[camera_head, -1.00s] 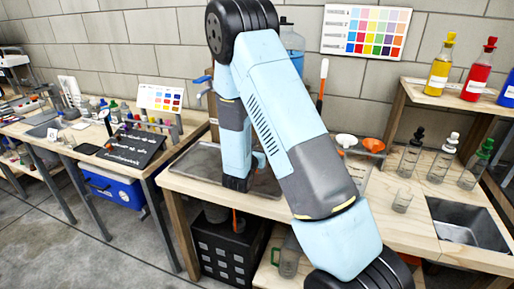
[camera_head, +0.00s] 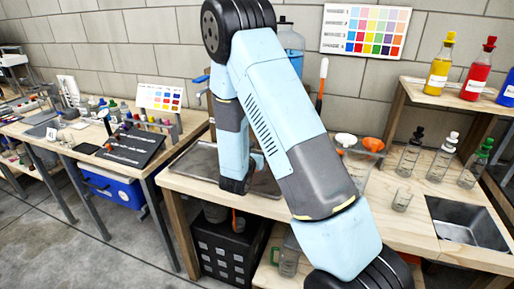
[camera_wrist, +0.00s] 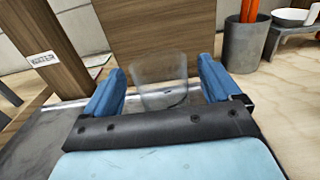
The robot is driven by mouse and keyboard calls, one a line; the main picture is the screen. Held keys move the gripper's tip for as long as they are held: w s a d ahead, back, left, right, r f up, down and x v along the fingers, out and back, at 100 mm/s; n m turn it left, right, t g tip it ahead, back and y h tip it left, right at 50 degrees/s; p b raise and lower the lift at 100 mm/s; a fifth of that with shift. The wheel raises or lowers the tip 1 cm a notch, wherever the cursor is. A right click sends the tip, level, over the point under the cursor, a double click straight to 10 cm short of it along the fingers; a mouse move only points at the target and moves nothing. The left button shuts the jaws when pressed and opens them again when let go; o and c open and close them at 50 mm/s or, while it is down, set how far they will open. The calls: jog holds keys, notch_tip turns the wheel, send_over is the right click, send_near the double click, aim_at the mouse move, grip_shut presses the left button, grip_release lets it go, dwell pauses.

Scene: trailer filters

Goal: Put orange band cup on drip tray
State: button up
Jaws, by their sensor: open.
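A clear cup (camera_wrist: 160,72) shows between the fingers of my gripper (camera_wrist: 165,90) in the wrist view. I can make out no orange band on it. My gripper is open, with one blue finger on each side of the cup. I cannot tell whether the cup's base touches the surface below. A grey metal tray (camera_head: 196,163), which looks like the drip tray, lies on the wooden bench in the head view. My arm reaches down over it and hides its middle. The tray's grey surface also shows at the lower left of the wrist view (camera_wrist: 42,145).
Wooden panels (camera_wrist: 150,28) rise behind my gripper. A grey holder (camera_wrist: 246,45) with orange-handled tools stands at the right. In the head view, a clear beaker (camera_head: 402,199), stoppered bottles (camera_head: 437,165) and a sink (camera_head: 465,222) occupy the right of the bench.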

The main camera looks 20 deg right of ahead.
jog(key=v, duration=1)
jog(key=s+d+r+m+g+h, duration=0.2)
jog(key=s+d+r+m+g, duration=1.2)
jog(key=m, duration=0.3)
jog(key=s+a+r+m+t+y, duration=0.5)
jog(key=s+a+r+m+y, duration=0.3)
jog(key=s+r+m+y, duration=0.3)
jog(key=s+y, duration=0.1)
jog(key=s, duration=0.1)
jog(key=shift+s+a+r+m+y, duration=0.2)
jog(key=shift+s+r+m+y, duration=0.1)
jog(key=shift+s+r+m, duration=0.1)
